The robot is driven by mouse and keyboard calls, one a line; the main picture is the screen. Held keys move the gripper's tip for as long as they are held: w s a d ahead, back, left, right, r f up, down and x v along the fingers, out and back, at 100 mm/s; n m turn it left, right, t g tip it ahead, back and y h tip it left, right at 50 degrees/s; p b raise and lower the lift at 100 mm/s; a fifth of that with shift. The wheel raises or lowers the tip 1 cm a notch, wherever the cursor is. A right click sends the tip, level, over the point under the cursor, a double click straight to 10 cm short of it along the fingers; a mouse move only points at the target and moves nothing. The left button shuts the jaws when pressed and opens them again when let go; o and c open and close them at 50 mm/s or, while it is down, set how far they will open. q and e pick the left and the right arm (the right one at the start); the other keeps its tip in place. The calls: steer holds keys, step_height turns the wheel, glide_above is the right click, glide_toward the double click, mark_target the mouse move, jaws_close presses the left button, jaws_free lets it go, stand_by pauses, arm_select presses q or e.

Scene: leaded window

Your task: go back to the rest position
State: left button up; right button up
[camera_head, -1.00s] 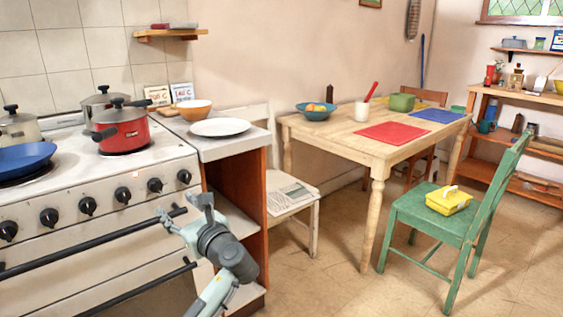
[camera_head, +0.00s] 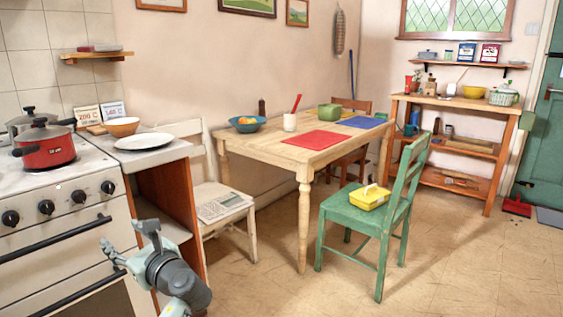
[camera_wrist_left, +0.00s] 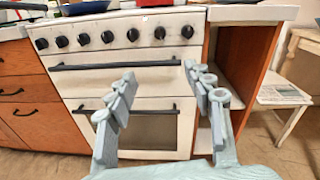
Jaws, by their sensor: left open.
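My left gripper (camera_head: 128,248) is at the lower left of the head view, in front of the white stove and the open-sided counter end. In the left wrist view its two fingers (camera_wrist_left: 160,100) stand well apart with nothing between them. Beyond them is the stove's oven door (camera_wrist_left: 135,125), a clear distance away. My right gripper does not show in either view.
The stove (camera_head: 60,215) with a red pot (camera_head: 45,152) is at the left. A white chair (camera_head: 222,203) and a wooden table (camera_head: 262,148) stand behind my gripper. A green chair (camera_head: 365,222) stands right of centre. The floor (camera_head: 480,260) at front right is clear.

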arm_select(q)
steer(key=s+a+r+m+y, duration=0.15)
steer(key=a+r+y, duration=0.35)
steer(key=a, duration=0.7)
steer(key=s+a+f+n+g+h, duration=0.1)
steer(key=s+a+f+n+h, duration=0.15)
steer(key=f, duration=0.75)
steer(key=s+a+f+n+g+h, duration=0.1)
steer(key=s+f+n+h, duration=0.2)
steer(key=f, duration=0.6)
steer(key=s+a+f+n+g+h, duration=0.1)
steer(key=s+a+f+n+h, duration=0.15)
steer(key=f, duration=0.75)
steer(key=s+f+n+g+h, duration=0.55)
steer(key=s+f+n, duration=0.65)
steer(key=s+f, duration=0.9)
steer(key=s+d+f+n+h, duration=0.1)
steer(key=s+d+f+h, duration=0.1)
steer(key=d, duration=0.9)
steer(key=s+d+f+n+h, duration=0.1)
steer(key=d+f, duration=0.3)
steer(key=d, duration=0.8)
steer(key=shift+s+d+f+n+h, duration=0.2)
steer(key=shift+s+f+n+h, duration=0.2)
steer(key=shift+n+h, duration=0.25)
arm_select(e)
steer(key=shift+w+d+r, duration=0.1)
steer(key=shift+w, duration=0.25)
